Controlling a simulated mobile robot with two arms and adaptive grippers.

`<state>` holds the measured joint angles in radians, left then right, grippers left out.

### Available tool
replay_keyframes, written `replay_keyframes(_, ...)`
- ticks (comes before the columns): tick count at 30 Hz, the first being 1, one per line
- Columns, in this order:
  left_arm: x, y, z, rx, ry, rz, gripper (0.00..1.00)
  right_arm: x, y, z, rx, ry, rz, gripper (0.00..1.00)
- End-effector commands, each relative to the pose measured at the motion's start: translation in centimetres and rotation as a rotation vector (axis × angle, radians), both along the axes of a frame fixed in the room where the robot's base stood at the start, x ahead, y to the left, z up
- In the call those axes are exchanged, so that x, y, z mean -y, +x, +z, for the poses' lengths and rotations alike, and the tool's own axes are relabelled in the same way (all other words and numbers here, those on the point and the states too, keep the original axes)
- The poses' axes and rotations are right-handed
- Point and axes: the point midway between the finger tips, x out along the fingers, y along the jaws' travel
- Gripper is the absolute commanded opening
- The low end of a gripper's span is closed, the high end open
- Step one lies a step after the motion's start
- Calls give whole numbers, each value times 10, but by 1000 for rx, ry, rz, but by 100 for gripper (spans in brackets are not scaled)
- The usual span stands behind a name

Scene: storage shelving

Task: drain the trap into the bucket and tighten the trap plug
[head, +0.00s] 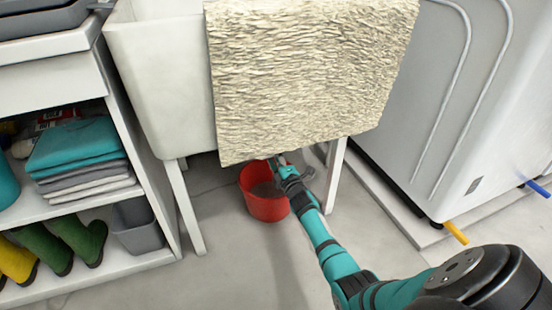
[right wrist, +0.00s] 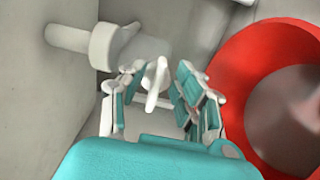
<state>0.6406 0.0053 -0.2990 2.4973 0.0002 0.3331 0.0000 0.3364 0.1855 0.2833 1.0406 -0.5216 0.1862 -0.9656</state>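A red bucket (head: 264,192) stands on the floor under the white sink (head: 158,85). It also shows at the right of the right wrist view (right wrist: 228,85), with a grey-brown inside; I cannot tell whether that is water. The white trap (right wrist: 110,45) shows in the right wrist view, beside the bucket in the picture. Its plug has a thin white wing (right wrist: 157,82). My right gripper (right wrist: 157,95) is open, its fingers apart on either side of the wing, with gaps visible. In the head view the towel hides the trap. My left gripper is out of view.
A cream textured towel (head: 310,75) hangs over the sink front. Sink legs (head: 186,205) stand left and right of the bucket. Left is a shelf unit (head: 150,265) with folded towels, boots and a grey bin. Right is a white appliance (head: 450,110). The front floor is clear.

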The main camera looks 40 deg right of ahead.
Motion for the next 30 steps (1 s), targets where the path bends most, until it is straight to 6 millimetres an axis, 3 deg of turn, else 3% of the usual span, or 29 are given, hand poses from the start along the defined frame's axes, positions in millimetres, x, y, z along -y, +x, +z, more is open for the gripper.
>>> replay_keyframes(16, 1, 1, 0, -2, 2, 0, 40, -16, -66, -1, -1, 1, 0, 33)
replay_keyframes(30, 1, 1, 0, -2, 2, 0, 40, -17, -72, -1, -1, 1, -1, 33)
